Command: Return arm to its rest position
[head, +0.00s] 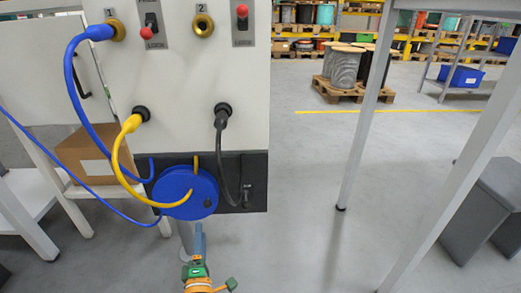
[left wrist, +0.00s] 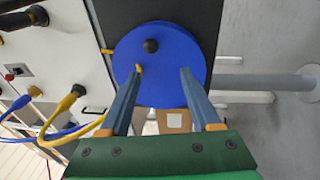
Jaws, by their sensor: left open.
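My left gripper (head: 199,228) is just below the blue reel (head: 185,193) in the head view. In the left wrist view the two fingers of my left gripper (left wrist: 158,72) are spread apart with nothing held between them. The blue reel (left wrist: 160,40) is beyond the fingertips, and I cannot tell how far. The reel sits on a dark plate (head: 257,195) at the bottom of the white panel (head: 240,85). My right gripper is in neither view.
Blue (head: 68,65), yellow (head: 117,155) and black (head: 219,150) cables hang from the panel. A cardboard box (head: 85,155) is on a shelf at left. Grey table legs (head: 362,125) stand at right. The floor (head: 300,190) between panel and legs is clear.

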